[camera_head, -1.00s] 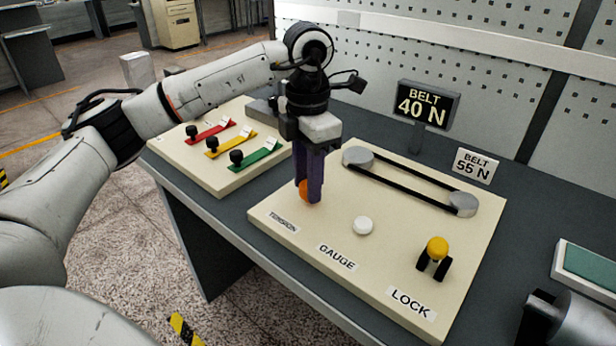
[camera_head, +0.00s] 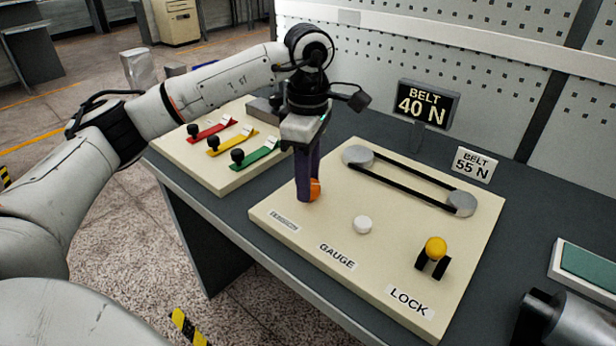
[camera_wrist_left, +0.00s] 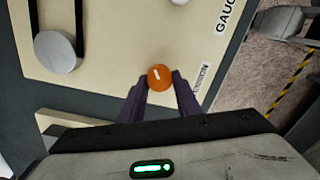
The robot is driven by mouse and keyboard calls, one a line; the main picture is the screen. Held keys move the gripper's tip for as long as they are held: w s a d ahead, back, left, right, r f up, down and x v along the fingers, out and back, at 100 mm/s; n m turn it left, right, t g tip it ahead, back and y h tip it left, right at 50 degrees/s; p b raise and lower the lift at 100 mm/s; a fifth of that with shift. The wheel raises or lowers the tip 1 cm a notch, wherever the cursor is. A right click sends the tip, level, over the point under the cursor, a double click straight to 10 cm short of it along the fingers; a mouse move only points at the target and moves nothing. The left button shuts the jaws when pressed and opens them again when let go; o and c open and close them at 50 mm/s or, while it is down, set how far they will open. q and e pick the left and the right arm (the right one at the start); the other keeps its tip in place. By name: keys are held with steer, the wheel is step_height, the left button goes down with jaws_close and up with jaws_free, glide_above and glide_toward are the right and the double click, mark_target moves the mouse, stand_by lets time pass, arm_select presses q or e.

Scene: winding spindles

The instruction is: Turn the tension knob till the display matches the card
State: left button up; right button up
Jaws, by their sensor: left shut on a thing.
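The orange tension knob (camera_head: 315,189) stands at the panel's left end by the TENSION label (camera_head: 284,221). My left gripper (camera_head: 308,194) points down over it, shut on it. In the left wrist view the knob (camera_wrist_left: 160,77) sits between the two purple fingertips (camera_wrist_left: 161,84), with a white mark on its top. The display (camera_head: 424,104) reads BELT 40 N. The white card (camera_head: 474,165) reads BELT 55 N.
The cream panel (camera_head: 350,290) also bears a white GAUGE button (camera_head: 363,224), a yellow-topped LOCK lever (camera_head: 435,250) and a black belt (camera_head: 410,180) on two grey pulleys. A second panel with red, yellow and green levers (camera_head: 242,157) stands to the left.

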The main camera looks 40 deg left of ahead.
arm_select(q)
steer(key=shift+w+r+m, duration=0.1)
steer(key=shift+m, duration=0.3)
steer(key=o, duration=1.1)
steer(key=shift+c, duration=0.2)
step_height(320, 180, up, 10)
steer(key=p, duration=0.1)
